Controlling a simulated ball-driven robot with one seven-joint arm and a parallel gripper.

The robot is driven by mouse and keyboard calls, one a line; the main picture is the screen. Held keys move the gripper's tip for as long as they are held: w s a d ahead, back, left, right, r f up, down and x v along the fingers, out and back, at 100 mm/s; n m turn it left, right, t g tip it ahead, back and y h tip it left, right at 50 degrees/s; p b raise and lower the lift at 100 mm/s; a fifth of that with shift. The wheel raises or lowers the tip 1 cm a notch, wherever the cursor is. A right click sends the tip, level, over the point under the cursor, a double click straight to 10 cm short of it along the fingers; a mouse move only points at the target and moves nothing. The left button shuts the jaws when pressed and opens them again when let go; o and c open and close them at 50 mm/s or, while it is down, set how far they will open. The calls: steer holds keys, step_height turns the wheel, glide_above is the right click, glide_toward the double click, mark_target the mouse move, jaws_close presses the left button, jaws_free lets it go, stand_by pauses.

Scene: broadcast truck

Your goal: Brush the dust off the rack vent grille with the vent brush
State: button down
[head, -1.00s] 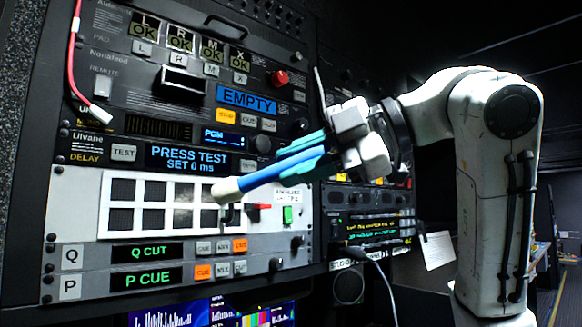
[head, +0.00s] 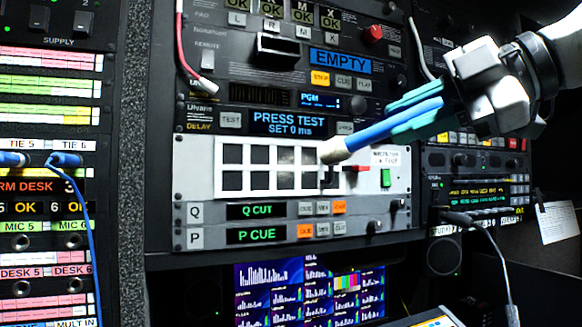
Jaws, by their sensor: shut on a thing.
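My gripper (head: 402,119) has teal fingers shut on the blue handle of the vent brush (head: 375,134). The brush points left and slightly down. Its cream bristle tip (head: 333,151) is at the upper right of a white-framed grid of dark square cells (head: 229,182), which looks like the rack vent grille. Some middle cells look greyer than others, perhaps from dust. The tip covers part of the grid's right end. I cannot tell whether the bristles touch it.
A red switch (head: 357,169) and a green button (head: 386,178) sit right of the grid. A red cable (head: 181,55) hangs at upper left. Blue patch cables (head: 75,190) are at far left. Monitors (head: 310,293) sit below the rack. A dark cable (head: 497,250) hangs at right.

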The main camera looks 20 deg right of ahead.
mark_target(345, 137)
steer(key=shift+w+a+f+b, duration=0.1)
steer(key=shift+a+f+b, duration=0.25)
steer(key=shift+b, duration=0.2)
steer(key=a+m+t+h+b, duration=0.1)
steer(key=a, duration=0.1)
steer(key=a+m+t+h+b, duration=0.1)
steer(key=t+b, duration=0.1)
steer(key=shift+w+a+f+h+b, duration=0.1)
steer(key=shift+a+f+h+b, duration=0.2)
steer(key=shift+a+f, duration=0.1)
steer(key=shift+w+r, duration=0.1)
steer(key=shift+w, duration=0.35)
steer(key=shift+w+p, duration=0.35)
steer(key=shift+w, duration=2.8)
